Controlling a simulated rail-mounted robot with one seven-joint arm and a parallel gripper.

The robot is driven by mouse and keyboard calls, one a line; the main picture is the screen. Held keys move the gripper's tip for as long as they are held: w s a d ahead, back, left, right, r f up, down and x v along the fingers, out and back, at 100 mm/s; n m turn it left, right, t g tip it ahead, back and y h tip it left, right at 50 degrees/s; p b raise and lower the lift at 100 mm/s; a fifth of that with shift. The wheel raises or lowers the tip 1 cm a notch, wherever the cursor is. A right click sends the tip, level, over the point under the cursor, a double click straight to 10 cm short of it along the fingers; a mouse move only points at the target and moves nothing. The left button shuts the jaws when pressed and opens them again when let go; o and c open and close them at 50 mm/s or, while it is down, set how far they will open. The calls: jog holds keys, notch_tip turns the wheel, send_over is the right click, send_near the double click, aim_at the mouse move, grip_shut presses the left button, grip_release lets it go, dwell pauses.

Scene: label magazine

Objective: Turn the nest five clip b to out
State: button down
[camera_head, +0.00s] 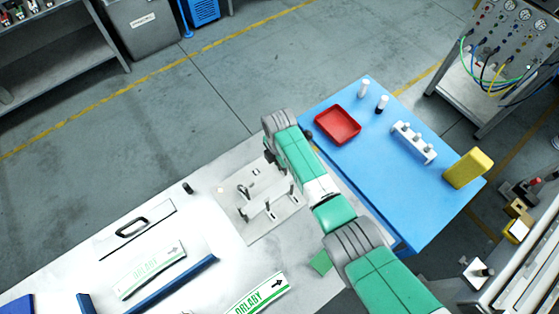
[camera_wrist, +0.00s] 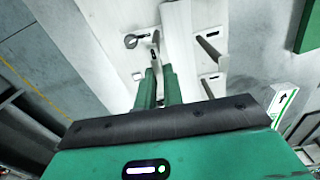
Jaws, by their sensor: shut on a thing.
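A pale nest plate (camera_head: 250,232) with several small metal clips lies on the light bench in the head view, just left of my arm. The plate also shows in the wrist view (camera_wrist: 128,70). There my gripper (camera_wrist: 159,70) reaches over the plate with its two green fingers close together, shut on a small dark clip (camera_wrist: 154,54). I see no label that tells which clip is nest five clip b. Other clips stand near it, one with a ring-shaped end (camera_wrist: 131,41) and a slanted one (camera_wrist: 209,47).
A blue table (camera_head: 400,185) to the right holds a red tray (camera_head: 338,125), a white vial rack (camera_head: 413,142) and a yellow block (camera_head: 464,168). On the bench lie a handled plate (camera_head: 137,228), green-and-white labels (camera_head: 258,299) and a blue rail (camera_head: 160,287).

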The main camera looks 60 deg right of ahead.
jog(key=shift+r, duration=0.1)
jog(key=c, duration=1.5)
grip_release()
notch_tip(320, 180, up, 8)
jog(key=shift+f, duration=0.1)
